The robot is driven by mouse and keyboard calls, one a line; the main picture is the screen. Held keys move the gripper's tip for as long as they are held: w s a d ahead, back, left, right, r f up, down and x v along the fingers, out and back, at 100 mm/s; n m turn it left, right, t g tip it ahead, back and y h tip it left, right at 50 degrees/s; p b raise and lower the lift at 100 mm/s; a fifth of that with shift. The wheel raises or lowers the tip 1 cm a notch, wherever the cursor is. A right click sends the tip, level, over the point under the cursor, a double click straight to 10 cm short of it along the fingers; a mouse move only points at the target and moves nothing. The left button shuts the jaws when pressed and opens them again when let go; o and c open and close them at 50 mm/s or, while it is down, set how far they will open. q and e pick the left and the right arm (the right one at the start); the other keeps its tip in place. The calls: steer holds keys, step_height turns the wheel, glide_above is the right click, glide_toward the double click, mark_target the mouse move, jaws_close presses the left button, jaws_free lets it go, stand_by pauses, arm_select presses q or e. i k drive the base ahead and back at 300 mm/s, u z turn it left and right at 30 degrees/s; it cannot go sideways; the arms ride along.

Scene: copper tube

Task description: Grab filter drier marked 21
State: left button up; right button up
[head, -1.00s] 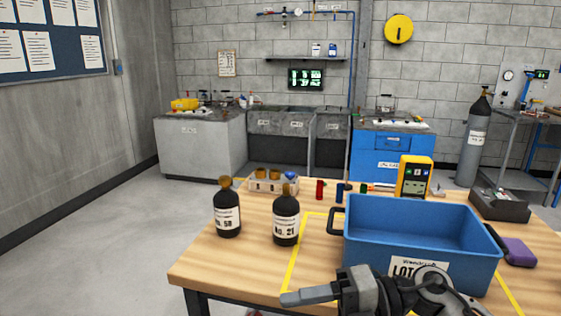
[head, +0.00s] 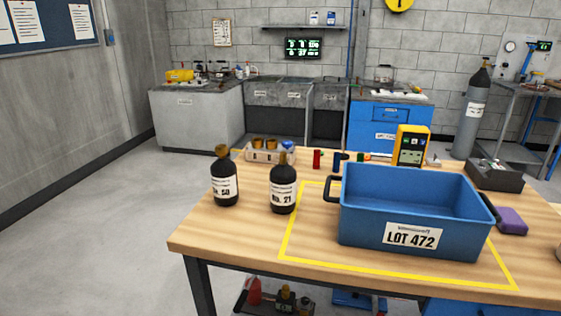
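The filter drier marked 21 (head: 283,189) is a black bottle-shaped body with a copper-coloured top and a white label. It stands upright on the wooden table, just left of the yellow taped outline. A similar black drier marked 58 (head: 224,182) stands upright to its left, with a gap between them. Neither of my grippers shows in the head view now.
A blue bin labelled LOT 472 (head: 412,214) stands inside the yellow outline (head: 287,250), right of drier 21. Behind are a small tray with copper fittings (head: 268,152), red and blue pieces, and a yellow meter (head: 411,146). A purple block (head: 511,221) lies right of the bin. The table's front left is bare.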

mark_target(283, 176)
steer(key=z, duration=2.55)
steer(key=k, duration=1.05)
steer(key=u, duration=1.15)
